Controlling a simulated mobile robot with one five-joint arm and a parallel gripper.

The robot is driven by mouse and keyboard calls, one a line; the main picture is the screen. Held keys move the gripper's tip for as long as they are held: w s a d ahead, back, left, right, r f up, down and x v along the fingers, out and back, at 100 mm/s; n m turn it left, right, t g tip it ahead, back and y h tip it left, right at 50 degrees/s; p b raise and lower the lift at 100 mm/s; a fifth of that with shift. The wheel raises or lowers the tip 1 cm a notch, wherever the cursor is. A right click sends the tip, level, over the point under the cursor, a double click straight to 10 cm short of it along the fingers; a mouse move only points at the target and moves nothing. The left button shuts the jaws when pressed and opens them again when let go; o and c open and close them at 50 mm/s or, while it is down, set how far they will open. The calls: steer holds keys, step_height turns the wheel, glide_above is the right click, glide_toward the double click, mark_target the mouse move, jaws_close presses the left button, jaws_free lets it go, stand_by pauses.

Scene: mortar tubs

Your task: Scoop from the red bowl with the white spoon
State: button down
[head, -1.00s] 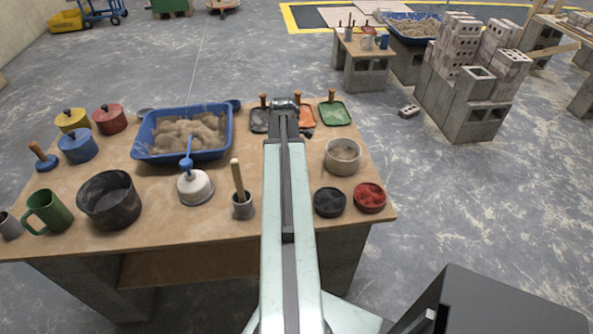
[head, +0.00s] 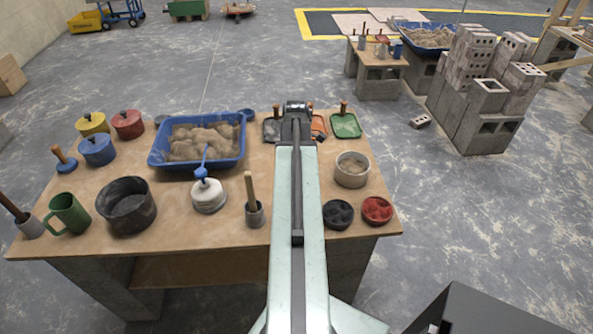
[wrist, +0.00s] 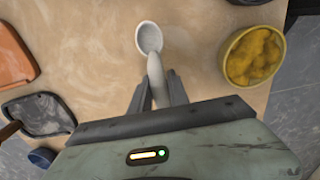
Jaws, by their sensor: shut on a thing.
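The white spoon (wrist: 149,38) is between the two fingers of my gripper (wrist: 159,86) in the wrist view, which is shut on its handle. The spoon's bowl points away from the fingers, over the table top, and looks empty. The red bowl (head: 376,210) stands near the table's right front corner in the head view, with red lumpy material in it. It does not show in the wrist view. In the head view my gripper is at the far end of my arm near the back trays, and the spoon is hidden there.
A black bowl (head: 338,214) stands just left of the red one, with a pale tub (head: 352,169) behind. A yellow bowl (wrist: 229,62) is right of the spoon in the wrist view. A blue sand tub (head: 240,150) and a green tray (head: 345,125) stand farther back.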

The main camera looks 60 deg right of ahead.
step_height(320, 180, up, 6)
steer(key=p, duration=0.4)
steer(key=shift+f, duration=0.15)
